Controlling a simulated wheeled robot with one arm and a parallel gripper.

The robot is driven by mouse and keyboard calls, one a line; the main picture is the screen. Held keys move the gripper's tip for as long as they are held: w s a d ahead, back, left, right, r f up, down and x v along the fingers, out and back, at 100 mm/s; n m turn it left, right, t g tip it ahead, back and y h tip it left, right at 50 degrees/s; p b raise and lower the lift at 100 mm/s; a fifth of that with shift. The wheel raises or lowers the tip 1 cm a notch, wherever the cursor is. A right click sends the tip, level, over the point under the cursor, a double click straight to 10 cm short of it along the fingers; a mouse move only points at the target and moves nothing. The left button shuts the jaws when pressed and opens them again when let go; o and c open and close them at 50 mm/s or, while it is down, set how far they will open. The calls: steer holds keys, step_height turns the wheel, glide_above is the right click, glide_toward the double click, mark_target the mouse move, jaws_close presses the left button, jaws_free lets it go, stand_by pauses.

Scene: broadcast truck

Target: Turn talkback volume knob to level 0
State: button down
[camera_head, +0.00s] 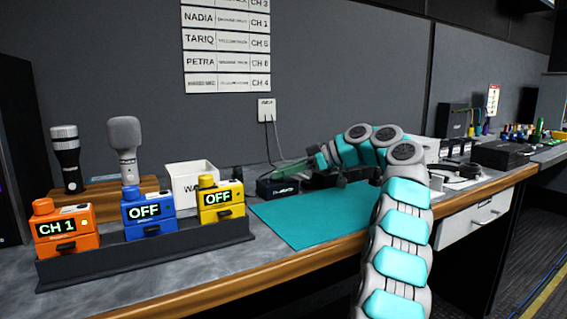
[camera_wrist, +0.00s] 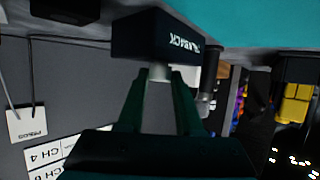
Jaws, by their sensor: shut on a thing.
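The talkback box (camera_head: 277,188) is a small black box with white lettering. It stands on the desk at the back left of the teal mat. In the wrist view the box (camera_wrist: 160,36) is near the top, its lettering upside down. A pale round knob (camera_wrist: 158,74) sticks out of it. My gripper (camera_wrist: 158,82) is shut on this knob, one dark green finger on each side. In the head view my gripper (camera_head: 277,172) reaches in from the right, just above the box. The knob's pointer and level marks cannot be made out.
Orange (camera_head: 67,233), blue (camera_head: 148,213) and yellow (camera_head: 221,200) packs stand in a black rack (camera_head: 150,256) at left. The teal mat (camera_head: 310,222) is bare. A wall plate (camera_head: 266,110) has hanging cables.

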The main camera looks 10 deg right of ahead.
steer(key=shift+r, duration=0.1)
stand_by(0.3)
steer(key=c, duration=0.6)
jaws_free()
